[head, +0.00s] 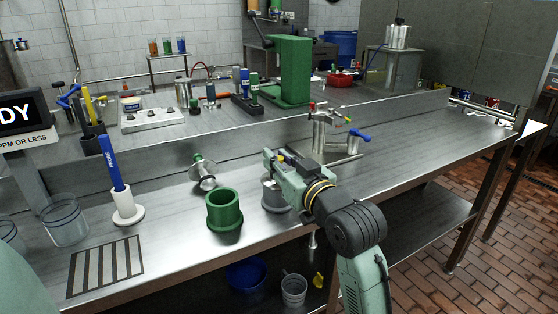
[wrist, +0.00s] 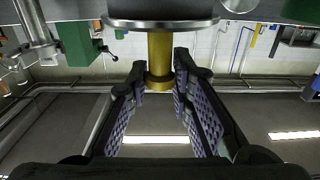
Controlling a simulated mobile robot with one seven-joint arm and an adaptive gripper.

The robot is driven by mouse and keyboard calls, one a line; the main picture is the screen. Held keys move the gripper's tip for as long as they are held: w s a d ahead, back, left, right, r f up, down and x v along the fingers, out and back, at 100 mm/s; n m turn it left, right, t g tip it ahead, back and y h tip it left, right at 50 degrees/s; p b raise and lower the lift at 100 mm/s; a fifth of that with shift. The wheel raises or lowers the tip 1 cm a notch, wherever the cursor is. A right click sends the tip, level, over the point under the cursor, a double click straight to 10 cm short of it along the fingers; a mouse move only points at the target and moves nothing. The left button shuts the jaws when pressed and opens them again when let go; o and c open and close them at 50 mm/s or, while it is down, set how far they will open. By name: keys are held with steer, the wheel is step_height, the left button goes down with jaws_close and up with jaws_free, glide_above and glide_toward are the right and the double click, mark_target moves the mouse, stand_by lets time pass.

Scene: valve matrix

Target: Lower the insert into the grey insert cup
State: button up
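The grey insert cup (head: 272,198) stands on the bench, partly hidden behind my gripper and arm in the head view. My gripper (head: 277,162) is level, just above the cup. In the wrist view my gripper (wrist: 160,78) has its two fingers on either side of the insert's brass stem (wrist: 160,52), closed on it. A dark, metal-rimmed disc (wrist: 160,20) sits at the end of the stem. I cannot tell how far the insert's lower end is from the cup.
A green cup (head: 224,212) stands just left of the grey cup. A silver and green part (head: 204,173) lies behind it. A blue-handled tool in a white holder (head: 126,207) is further left. A valve fitting with a blue handle (head: 359,134) stands behind right. The right bench is clear.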

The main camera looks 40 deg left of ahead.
steer(key=o, duration=0.4)
steer(key=shift+c, duration=0.2)
steer(key=shift+f, duration=0.15)
